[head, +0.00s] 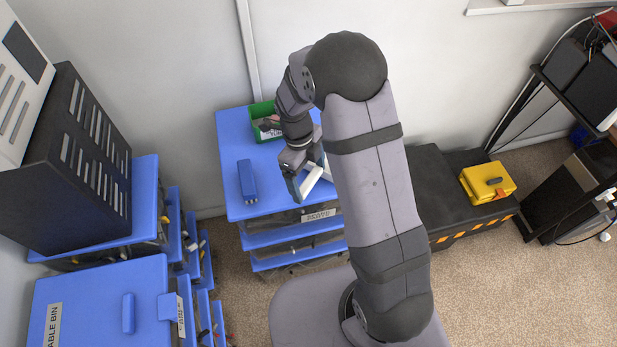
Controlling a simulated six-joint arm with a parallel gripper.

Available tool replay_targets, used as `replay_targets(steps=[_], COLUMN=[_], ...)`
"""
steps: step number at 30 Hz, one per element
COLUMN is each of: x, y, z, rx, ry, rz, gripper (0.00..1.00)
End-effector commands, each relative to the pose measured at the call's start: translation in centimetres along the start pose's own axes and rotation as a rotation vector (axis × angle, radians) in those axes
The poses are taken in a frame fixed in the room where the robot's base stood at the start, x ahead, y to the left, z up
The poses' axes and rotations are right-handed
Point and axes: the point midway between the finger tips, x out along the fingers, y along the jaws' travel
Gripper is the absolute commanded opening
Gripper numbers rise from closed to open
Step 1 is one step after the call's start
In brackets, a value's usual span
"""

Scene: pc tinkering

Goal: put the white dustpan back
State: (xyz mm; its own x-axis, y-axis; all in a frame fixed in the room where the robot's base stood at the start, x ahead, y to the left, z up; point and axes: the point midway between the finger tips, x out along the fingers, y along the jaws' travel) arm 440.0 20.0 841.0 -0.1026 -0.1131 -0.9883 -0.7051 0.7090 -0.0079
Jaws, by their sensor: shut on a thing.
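The white dustpan (312,177) shows as a white angular piece at my gripper, over the right side of the blue drawer unit's top. My gripper (298,187) points downward and is shut on the dustpan. My arm hides the dustpan's right part. I cannot tell whether the dustpan touches the blue top or is held just above it.
A black chest (432,180) with a yellow case (487,182) stands to the right. Blue cabinets (85,290) stand at left. Carpet (510,290) is clear at lower right.

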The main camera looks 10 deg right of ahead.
Motion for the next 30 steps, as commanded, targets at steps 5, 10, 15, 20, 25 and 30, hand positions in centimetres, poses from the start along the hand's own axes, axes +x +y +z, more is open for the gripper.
replay_targets(steps=[5,10,15,20,25,30], x=[1.0,1.1,1.4,1.4,1.4,0.8], y=[0.0,0.0,0.0,0.0,0.0,0.0], z=[0.2,0.2,0.2,0.2,0.2,0.2], rx=[0.0,0.001,0.001,0.001,0.001,0.001], ry=[-0.001,-0.002,-0.002,-0.001,-0.001,-0.002], rz=[-0.001,-0.001,-0.001,-0.001,-0.001,-0.001], gripper=[0.54,0.54,0.54,1.0,1.0,1.0])
